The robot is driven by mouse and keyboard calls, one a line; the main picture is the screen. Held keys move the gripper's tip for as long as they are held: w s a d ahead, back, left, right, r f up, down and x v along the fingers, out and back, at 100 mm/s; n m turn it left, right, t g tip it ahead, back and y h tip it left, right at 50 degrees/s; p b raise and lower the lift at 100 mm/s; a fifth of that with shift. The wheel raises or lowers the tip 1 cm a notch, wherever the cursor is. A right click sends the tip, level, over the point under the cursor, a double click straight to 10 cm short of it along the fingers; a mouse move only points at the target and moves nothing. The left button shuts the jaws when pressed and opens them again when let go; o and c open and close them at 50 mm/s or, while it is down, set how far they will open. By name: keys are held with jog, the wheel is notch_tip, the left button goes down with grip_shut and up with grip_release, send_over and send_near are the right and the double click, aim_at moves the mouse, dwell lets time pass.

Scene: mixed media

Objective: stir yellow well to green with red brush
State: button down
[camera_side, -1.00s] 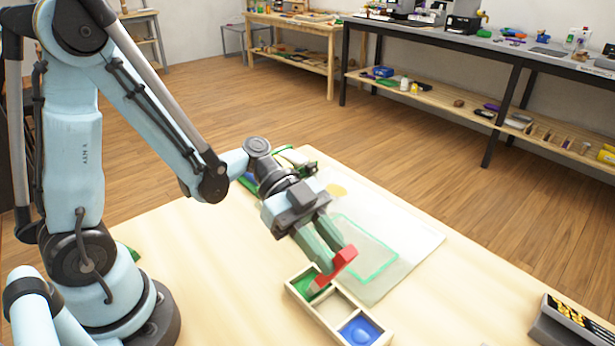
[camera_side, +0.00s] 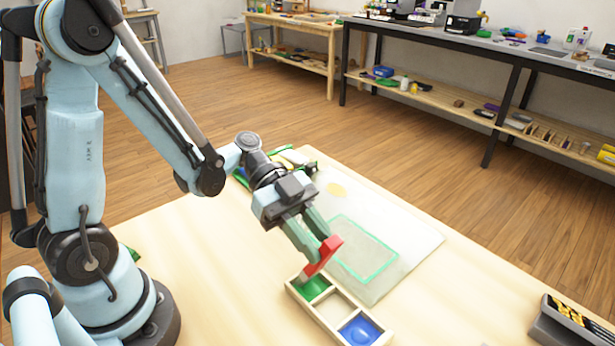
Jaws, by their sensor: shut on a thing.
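My gripper (camera_side: 322,250) is shut on the red brush (camera_side: 325,257) and holds it tilted, its lower end toward the left. The tray is a light wooden frame with three wells in a row. The well at the far end is green (camera_side: 316,288). The middle well (camera_side: 338,307) is pale and looks empty. The near right well is blue (camera_side: 361,331). No yellow well shows.
Green items lie past my gripper at the table's far end. A dark box (camera_side: 572,325) stands at right. The table left of the tray is clear.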

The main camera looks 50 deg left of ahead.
jog(key=shift+r, duration=0.1)
dwell(0.7)
jog(key=shift+d, duration=1.4)
jog(key=shift+a, duration=0.75)
